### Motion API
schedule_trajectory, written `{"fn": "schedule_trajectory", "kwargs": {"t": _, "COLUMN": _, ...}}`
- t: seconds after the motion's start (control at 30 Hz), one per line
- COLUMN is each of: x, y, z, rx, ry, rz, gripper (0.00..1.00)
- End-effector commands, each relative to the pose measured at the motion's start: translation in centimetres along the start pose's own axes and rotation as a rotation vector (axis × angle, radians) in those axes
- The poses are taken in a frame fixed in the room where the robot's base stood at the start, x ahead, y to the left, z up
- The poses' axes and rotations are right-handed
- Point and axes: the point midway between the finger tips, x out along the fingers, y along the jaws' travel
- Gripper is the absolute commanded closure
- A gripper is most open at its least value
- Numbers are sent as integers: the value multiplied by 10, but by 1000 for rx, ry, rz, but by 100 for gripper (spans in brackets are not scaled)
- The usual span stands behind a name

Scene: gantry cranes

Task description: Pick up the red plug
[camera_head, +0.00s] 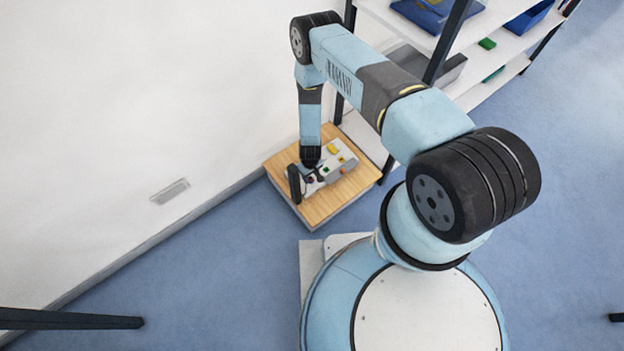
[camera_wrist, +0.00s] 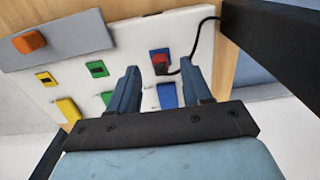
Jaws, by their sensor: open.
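The red plug (camera_wrist: 159,62) sits on the white panel (camera_wrist: 205,42) in the wrist view, with a black cable running from it up to the right. My gripper (camera_wrist: 162,78) is open, and its two blue-grey fingers point towards the panel, one on each side of the plug's column. The plug shows just beyond and between the fingertips, and nothing is held. In the head view my gripper (camera_head: 310,166) is over the panel on a wooden-topped table (camera_head: 330,205). The plug is too small there to make out surely.
The panel also bears blue (camera_wrist: 167,96), green (camera_wrist: 97,69) and yellow (camera_wrist: 67,108) pieces, and an orange block (camera_wrist: 29,42) on a grey strip. A black upright (camera_wrist: 280,50) stands close on the right. A wall is behind the table, and a shelf (camera_head: 485,75) stands to the right.

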Motion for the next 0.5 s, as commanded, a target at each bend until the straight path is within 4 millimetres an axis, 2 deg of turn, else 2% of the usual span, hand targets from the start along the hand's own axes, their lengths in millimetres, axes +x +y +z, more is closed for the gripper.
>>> {"fn": "schedule_trajectory", "kwargs": {"t": 0.1, "x": 6, "y": 0, "z": 0, "rx": 1, "ry": 0, "rz": 0, "gripper": 51}}
{"fn": "schedule_trajectory", "kwargs": {"t": 0.33, "x": 7, "y": 0, "z": 0, "rx": 1, "ry": 0, "rz": 0, "gripper": 51}}
{"fn": "schedule_trajectory", "kwargs": {"t": 0.5, "x": 6, "y": 0, "z": 0, "rx": 1, "ry": 0, "rz": 0, "gripper": 66}}
